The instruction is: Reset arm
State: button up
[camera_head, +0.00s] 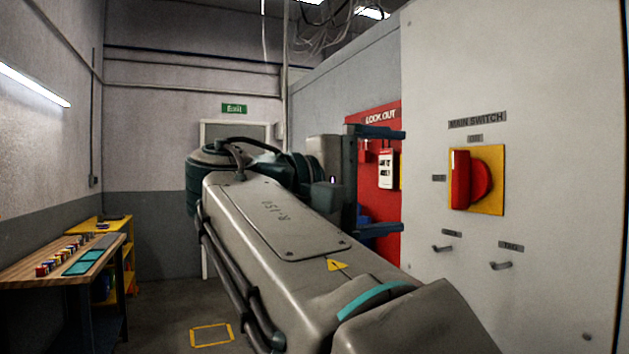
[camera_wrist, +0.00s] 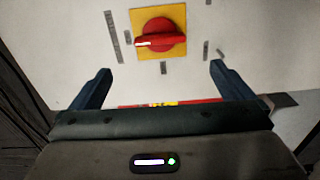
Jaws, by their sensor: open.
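My arm stretches across the middle of the head view from the lower right. My gripper (camera_head: 402,181) is at its far end, pointing right toward the white cabinet (camera_head: 540,290). Its two dark blue fingers are wide apart, one above the other, with nothing between them. In the wrist view my gripper (camera_wrist: 160,68) is also open and empty. The red main switch handle (camera_head: 461,180) stands upright on a yellow plate on the cabinet. The switch (camera_wrist: 160,41) shows beyond the fingertips in the wrist view, apart from them.
A red lockout board (camera_head: 386,250) with a white tag (camera_head: 387,170) hangs behind my fingers, partly hidden. Two small hooks (camera_head: 501,265) are below the switch. A wooden bench (camera_head: 40,272) with small coloured items stands at the left. Some floor is clear between bench and arm.

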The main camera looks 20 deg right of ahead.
notch_tip(320, 180, down, 19)
jog(key=w+n+t+y+p, duration=0.2)
jog(key=n+y+p, duration=0.25)
jog(key=y, duration=0.35)
jog(key=s+a+f+m+y+p, duration=0.2)
jog(key=s+a+f+y, duration=0.2)
jog(key=f, duration=0.5)
jog(key=s+a+f+m+y+p, duration=0.3)
jog(key=s+a+f+y, duration=0.1)
jog(key=f, duration=0.6)
jog(key=shift+a+g+y, duration=0.4)
jog(key=shift+a+y, duration=0.5)
jog(key=shift+y, duration=0.1)
jog(key=shift+s+m, duration=0.1)
jog(key=shift+m, duration=0.15)
